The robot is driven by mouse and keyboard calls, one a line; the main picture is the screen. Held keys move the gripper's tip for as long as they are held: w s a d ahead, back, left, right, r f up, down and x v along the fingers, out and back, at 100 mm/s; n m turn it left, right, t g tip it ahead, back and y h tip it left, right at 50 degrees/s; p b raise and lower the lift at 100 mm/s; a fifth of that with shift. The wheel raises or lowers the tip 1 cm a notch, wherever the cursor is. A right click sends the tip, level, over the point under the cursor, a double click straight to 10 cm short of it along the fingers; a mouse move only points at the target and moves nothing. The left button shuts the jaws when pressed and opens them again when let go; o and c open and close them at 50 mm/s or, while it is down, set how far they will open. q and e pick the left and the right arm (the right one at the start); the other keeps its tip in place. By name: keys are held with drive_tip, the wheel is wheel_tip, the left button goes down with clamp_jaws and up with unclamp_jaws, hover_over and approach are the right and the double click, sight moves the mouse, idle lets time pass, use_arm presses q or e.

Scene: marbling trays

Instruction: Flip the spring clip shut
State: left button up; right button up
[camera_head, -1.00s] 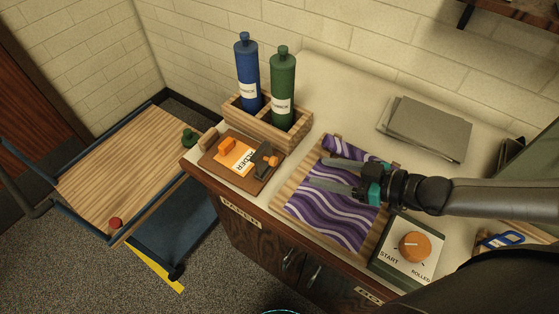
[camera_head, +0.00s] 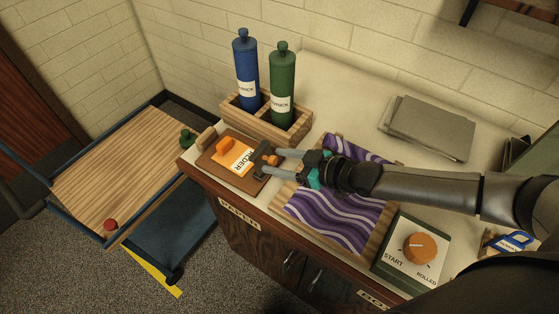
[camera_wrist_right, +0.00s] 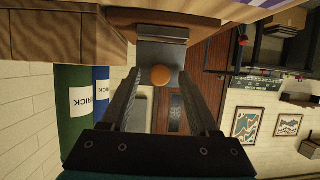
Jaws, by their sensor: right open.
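The spring clip (camera_head: 260,171) is a dark grey piece with an orange knob (camera_head: 271,159), at the right end of a brown board. The board (camera_head: 217,164) also holds an orange and white card (camera_head: 237,158). My right gripper (camera_head: 277,162) is open, its two fingers pointing at the clip from the right. In the right wrist view the grey clip (camera_wrist_right: 162,35) is ahead and the orange knob (camera_wrist_right: 161,76) appears between the open fingertips (camera_wrist_right: 159,80). I cannot tell whether they touch it. My left gripper is not in view.
A wooden holder (camera_head: 262,125) with a blue bottle (camera_head: 246,75) and a green bottle (camera_head: 282,85) stands just behind the board. A purple marbled sheet (camera_head: 322,215) lies under my right arm. A box with an orange dial (camera_head: 420,247) is at the right front.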

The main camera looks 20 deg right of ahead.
clamp_jaws()
idle(0.6)
